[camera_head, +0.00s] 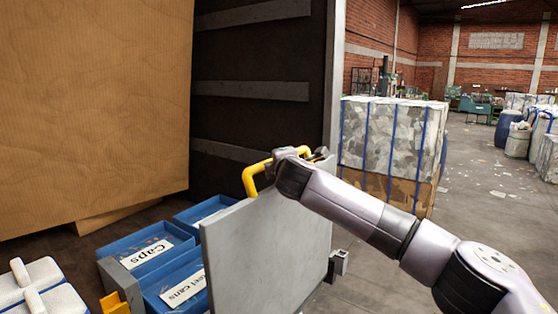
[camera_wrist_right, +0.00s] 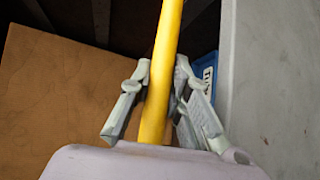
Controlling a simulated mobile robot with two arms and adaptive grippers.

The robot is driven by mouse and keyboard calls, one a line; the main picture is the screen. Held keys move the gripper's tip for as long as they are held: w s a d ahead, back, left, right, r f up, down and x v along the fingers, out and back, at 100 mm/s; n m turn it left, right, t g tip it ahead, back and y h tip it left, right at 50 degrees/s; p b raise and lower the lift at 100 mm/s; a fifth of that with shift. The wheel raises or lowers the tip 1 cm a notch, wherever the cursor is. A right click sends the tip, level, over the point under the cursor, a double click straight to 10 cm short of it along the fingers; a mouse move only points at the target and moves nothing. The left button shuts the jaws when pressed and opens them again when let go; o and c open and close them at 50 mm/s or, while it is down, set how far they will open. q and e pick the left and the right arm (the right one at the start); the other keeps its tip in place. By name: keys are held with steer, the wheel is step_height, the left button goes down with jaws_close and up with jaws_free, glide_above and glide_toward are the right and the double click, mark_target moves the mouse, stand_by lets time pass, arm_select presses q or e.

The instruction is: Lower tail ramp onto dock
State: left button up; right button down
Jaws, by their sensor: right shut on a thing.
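The tail ramp (camera_head: 268,250) is a flat grey panel standing close to upright at the truck's open rear. Its yellow handle (camera_head: 250,180) sticks up from the top edge. My right arm reaches in from the lower right, and its gripper is mostly hidden behind my own wrist there. In the right wrist view my right gripper (camera_wrist_right: 160,75) is shut around the yellow handle (camera_wrist_right: 165,45), a finger on each side. The grey panel (camera_wrist_right: 275,90) fills the right of that view. My left gripper is not in view. I cannot make out a separate dock surface.
Blue bins (camera_head: 160,270) labelled "Caps" and "steel cans" stand left of the ramp. A large cardboard box (camera_head: 95,110) is behind them. A strapped bale (camera_head: 392,145) stands on the floor to the right. Open concrete floor (camera_head: 490,175) lies beyond it.

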steer(key=shift+d+f, duration=0.1)
stand_by(0.3)
steer(key=shift+s+d+f+b, duration=0.25)
steer(key=shift+d+b, duration=0.2)
steer(key=shift+b, duration=0.3)
steer(key=s+d+f+m+t+b, duration=0.2)
steer(key=s+d+f+b, duration=0.2)
steer(key=s+d+b, duration=0.5)
steer(key=s+d+f+m+t+b, duration=0.3)
steer(key=s+d+b, duration=0.6)
steer(key=d+b, duration=0.7)
steer(key=shift+s+f, duration=0.3)
steer(key=shift+f, duration=0.3)
